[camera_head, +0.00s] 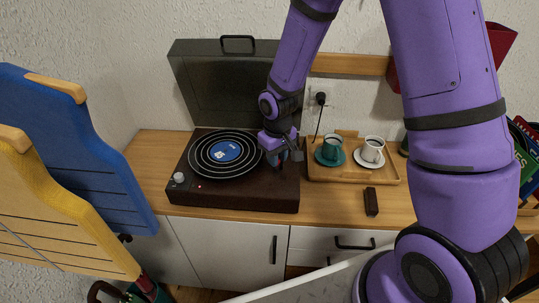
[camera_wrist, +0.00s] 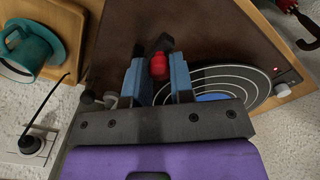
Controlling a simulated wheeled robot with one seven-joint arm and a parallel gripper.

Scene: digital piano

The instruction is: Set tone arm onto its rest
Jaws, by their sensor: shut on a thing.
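The turntable (camera_head: 250,192) is a dark brown box with its lid (camera_head: 215,85) standing open behind it. A black record (camera_head: 205,170) with pale rings and a blue label (camera_head: 225,151) lies on its platter. My gripper (camera_head: 281,160) is low over the right side of the turntable, right of the record. In the wrist view its blue fingers (camera_wrist: 158,66) stand on either side of a red piece (camera_wrist: 159,66) with a black end, apparently part of the tone arm, and are shut on it. The tone arm's rest and most of its length are hidden by my gripper.
A wooden tray (camera_head: 350,174) with a teal cup (camera_head: 332,148) and a white cup (camera_head: 373,149) stands just right of the turntable. Blue (camera_head: 70,150) and yellow chair-like panels stand at left.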

